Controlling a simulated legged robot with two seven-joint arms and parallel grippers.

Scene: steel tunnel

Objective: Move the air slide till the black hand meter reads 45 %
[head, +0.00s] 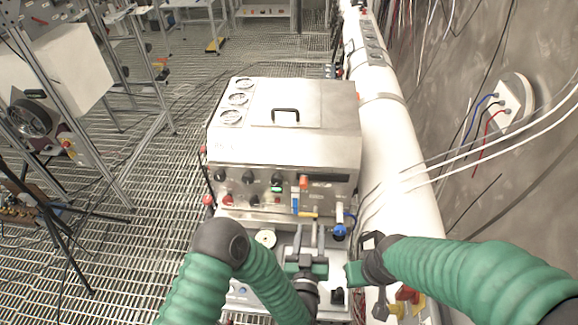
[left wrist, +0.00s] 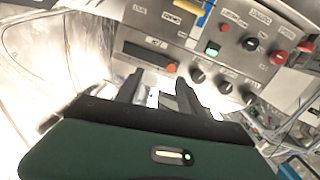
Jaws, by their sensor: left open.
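A white and steel machine box (head: 290,105) stands ahead, with a front panel of knobs. Three round dials (head: 237,99) sit on its top left; their hands are too small to read. On the panel is a dark slot (left wrist: 150,57) with an orange-red piece (left wrist: 171,68) at one end; I cannot tell if this is the air slide. A blue and white part (head: 295,203) and a yellow lever (head: 308,214) are nearby. My left gripper (head: 309,238) is open and empty below the panel, fingers towards it. My right gripper (head: 358,270) is beside it, fingers unclear.
The panel also has black knobs (head: 248,178), a green-lit button (left wrist: 212,48) and red knobs (left wrist: 278,57). A blue valve (head: 339,232) juts out at the lower right. A thick white pipe (head: 392,150) runs along the right.

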